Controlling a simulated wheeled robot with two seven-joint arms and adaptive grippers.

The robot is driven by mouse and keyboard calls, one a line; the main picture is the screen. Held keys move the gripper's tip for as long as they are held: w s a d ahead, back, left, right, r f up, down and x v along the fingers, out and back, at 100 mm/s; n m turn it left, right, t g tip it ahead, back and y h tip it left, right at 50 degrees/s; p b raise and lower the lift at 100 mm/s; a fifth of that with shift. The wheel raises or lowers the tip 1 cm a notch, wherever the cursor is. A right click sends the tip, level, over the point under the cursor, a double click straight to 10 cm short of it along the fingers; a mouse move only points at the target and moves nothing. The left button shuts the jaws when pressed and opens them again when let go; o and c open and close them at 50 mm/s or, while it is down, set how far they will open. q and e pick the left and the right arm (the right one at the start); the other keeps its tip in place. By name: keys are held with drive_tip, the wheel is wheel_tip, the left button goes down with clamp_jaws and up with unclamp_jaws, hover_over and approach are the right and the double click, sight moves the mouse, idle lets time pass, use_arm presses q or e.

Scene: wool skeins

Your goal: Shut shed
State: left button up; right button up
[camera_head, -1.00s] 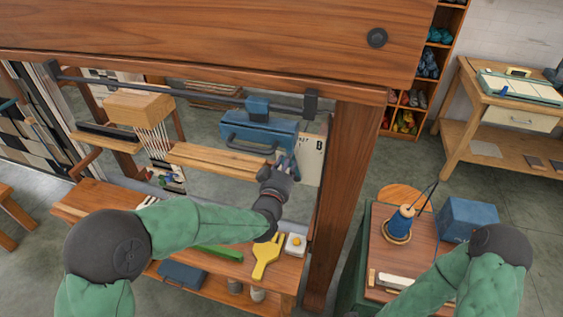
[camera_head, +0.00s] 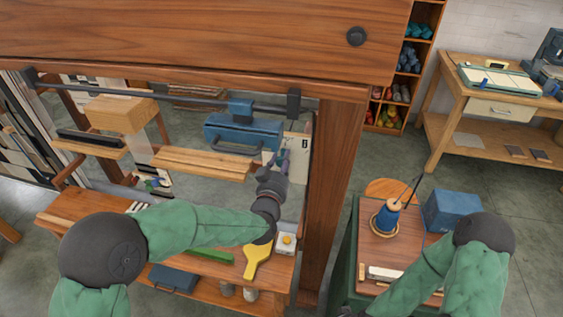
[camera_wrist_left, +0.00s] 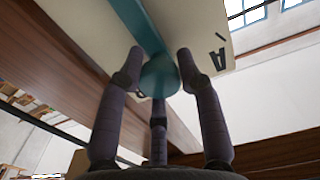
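The wooden loom frame (camera_head: 340,190) fills the left and middle of the head view. A pale lettered panel (camera_head: 298,148) stands inside its right post, beside a hanging blue box with a handle (camera_head: 240,134). My left gripper (camera_head: 279,158) is up at this panel. In the left wrist view, the panel (camera_wrist_left: 222,40) bears a letter A and a teal lever (camera_wrist_left: 160,76) crosses it. The gripper's fingers (camera_wrist_left: 160,68) converge around the lever's rounded end and look shut on it; exact contact is partly hidden. My right arm is at lower right; its gripper is out of frame.
A bench shelf (camera_head: 95,205) below holds a yellow brush (camera_head: 257,260) and a white block with a yellow knob (camera_head: 286,243). A worktable (camera_head: 500,105) stands at back right.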

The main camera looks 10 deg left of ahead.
use_arm(q)
drive_tip(key=o, duration=0.3)
drive_tip(key=shift+w+a+r, duration=0.1)
drive_tip(key=shift+r, duration=0.4)
drive_tip(key=shift+f, duration=0.2)
drive_tip(key=shift+f, duration=0.1)
drive_tip(key=s, duration=1.2)
drive_tip(key=shift+s+a, duration=0.1)
drive_tip(key=shift+a, duration=0.05)
